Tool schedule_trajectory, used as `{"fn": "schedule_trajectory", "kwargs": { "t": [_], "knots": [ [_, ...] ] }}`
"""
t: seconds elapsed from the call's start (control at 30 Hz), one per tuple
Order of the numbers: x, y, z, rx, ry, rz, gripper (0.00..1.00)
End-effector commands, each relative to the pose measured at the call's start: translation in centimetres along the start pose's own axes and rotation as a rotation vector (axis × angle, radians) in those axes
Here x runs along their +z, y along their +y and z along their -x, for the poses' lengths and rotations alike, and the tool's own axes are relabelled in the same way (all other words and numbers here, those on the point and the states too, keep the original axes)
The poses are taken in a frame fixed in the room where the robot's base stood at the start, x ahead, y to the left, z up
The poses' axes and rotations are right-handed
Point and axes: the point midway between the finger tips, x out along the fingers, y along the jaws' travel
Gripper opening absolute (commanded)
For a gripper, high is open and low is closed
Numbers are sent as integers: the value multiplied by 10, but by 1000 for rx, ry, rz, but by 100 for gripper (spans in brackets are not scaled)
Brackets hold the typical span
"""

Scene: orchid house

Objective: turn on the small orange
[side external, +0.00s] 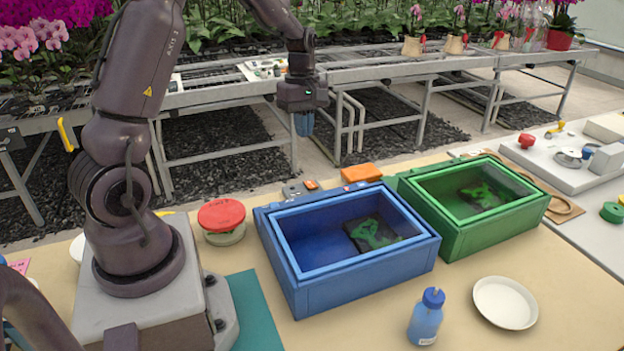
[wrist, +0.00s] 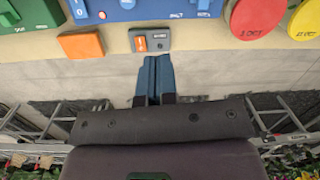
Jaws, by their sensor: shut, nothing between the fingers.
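A small grey switch box (side external: 294,191) with an orange rocker switch (side external: 311,184) sits on the table behind the blue bin. In the wrist view, the grey box (wrist: 170,38) shows the orange rocker (wrist: 140,43) at its left end. I cannot tell the rocker's position. My gripper (side external: 304,133) is shut and empty, pointing down in the air above and beyond the table's back edge. In the wrist view, its blue fingertips (wrist: 157,58) appear just below the grey box in the picture, apart from it.
An orange block (side external: 361,173) lies to the right of the switch box. The blue bin (side external: 360,275) and green bin (side external: 495,223) each hold a dark item with a green pattern. A red-lidded jar (side external: 222,216) stands left. A blue bottle (side external: 426,318) and white plate (side external: 505,303) are in front.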

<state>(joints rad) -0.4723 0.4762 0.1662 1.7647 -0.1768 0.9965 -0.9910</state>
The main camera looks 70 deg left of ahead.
Motion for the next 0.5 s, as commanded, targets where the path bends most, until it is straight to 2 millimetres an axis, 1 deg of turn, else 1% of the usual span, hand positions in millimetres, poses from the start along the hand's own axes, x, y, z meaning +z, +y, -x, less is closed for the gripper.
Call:
{"fn": "schedule_trajectory", "kwargs": {
  "t": [0.03,0.1,0.23,0.33,0.4,0.5],
  "knots": [
    [-18,7,-14,-17,-8,148,0],
    [-36,14,-27,-33,-14,346,0],
    [-62,28,-45,-43,-17,694,0],
    [-72,39,-48,-34,-19,925,0],
    [-74,48,-42,-14,-25,1061,0],
    [-75,55,-33,2,-37,1219,0]
  ]
}}
